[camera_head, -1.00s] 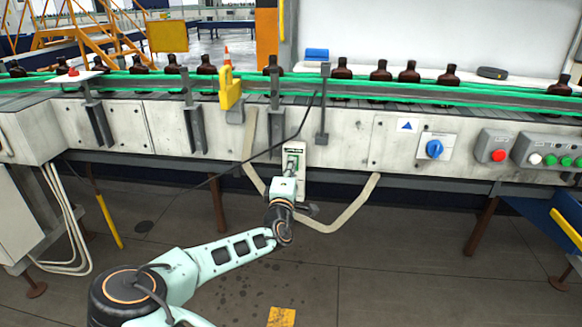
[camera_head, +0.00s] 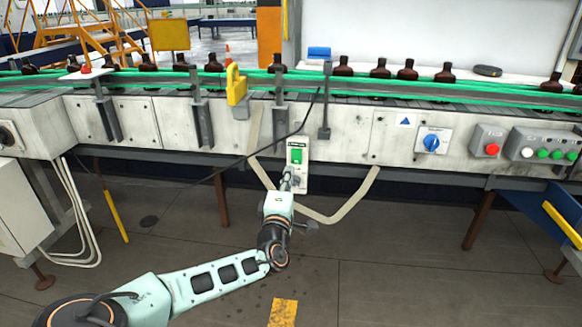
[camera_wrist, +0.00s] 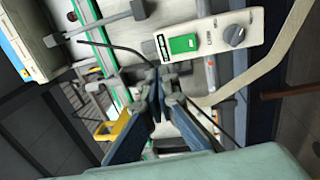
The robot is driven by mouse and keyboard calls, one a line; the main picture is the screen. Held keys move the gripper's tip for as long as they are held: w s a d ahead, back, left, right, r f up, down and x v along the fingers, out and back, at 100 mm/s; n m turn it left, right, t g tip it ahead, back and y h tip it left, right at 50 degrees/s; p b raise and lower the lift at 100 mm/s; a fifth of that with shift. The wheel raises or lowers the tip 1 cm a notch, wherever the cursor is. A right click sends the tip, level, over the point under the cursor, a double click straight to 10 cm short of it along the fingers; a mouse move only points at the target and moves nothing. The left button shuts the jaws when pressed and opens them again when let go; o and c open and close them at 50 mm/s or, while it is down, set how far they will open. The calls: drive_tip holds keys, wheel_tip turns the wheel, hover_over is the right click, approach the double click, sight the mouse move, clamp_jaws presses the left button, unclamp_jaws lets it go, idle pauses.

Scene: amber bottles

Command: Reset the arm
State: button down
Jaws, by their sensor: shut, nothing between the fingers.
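My gripper (camera_head: 289,176) is at the end of my arm, low in front of the conveyor's side panel. It is just below a white control box with a green switch (camera_head: 297,156). In the wrist view my gripper (camera_wrist: 158,72) shows its fingers together with nothing held. The box's green switch (camera_wrist: 183,44) and a grey knob (camera_wrist: 235,36) lie beyond the fingertips. I cannot tell from these frames whether the fingers touch the box; a gap seems to show.
A conveyor with green rails (camera_head: 400,88) carries several amber bottles (camera_head: 381,69). Its panel holds a blue rotary switch (camera_head: 431,142) and a red button (camera_head: 492,149). A cream conduit (camera_head: 345,205) and a black cable (camera_head: 235,163) run near my gripper. Open floor (camera_head: 400,275) lies in front.

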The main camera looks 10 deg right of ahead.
drive_tip(key=shift+s+a, duration=0.25)
drive_tip(key=shift+s, duration=0.4)
